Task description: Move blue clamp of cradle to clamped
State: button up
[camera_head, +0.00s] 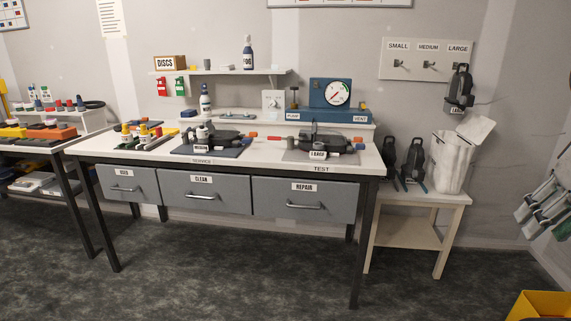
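Two dark cradle-like assemblies stand on the long white-topped bench (133,152). One (232,136) is on the dark mat labelled SERVICE, left of the middle. The other (325,143) is on the grey mat labelled TEST, to the right, with a LARGE tag in front. Small red or orange parts show at their ends. They are too small to tell which part is the blue clamp, or whether it is open or clamped. My gripper is not in view.
The bench has drawers labelled USED, CLEAN (205,182) and REPAIR (305,200). A blue gauge box (318,98) stands behind the TEST mat. A low side table (430,196) holds a white bin (450,162). The dark floor (215,265) in front is clear.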

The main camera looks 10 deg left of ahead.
aim_at(187, 136)
jog(key=i+u, duration=0.4)
jog(key=i+l+u, duration=0.15)
jog(key=i+u, duration=0.2)
jog(key=i+j+u, duration=0.1)
jog(key=i+u, duration=0.15)
jog(key=u, duration=0.2)
jog(key=i+u, duration=0.25)
jog(key=u, duration=0.15)
jog(key=i+u, duration=0.25)
jog(key=u, duration=0.2)
jog(key=i+u, duration=0.35)
jog(key=i, duration=0.4)
jog(key=i+z, duration=0.2)
jog(key=z, duration=0.15)
jog(key=i+z, duration=0.45)
jog(key=z, duration=0.2)
jog(key=i+z, duration=0.5)
jog(key=z, duration=0.25)
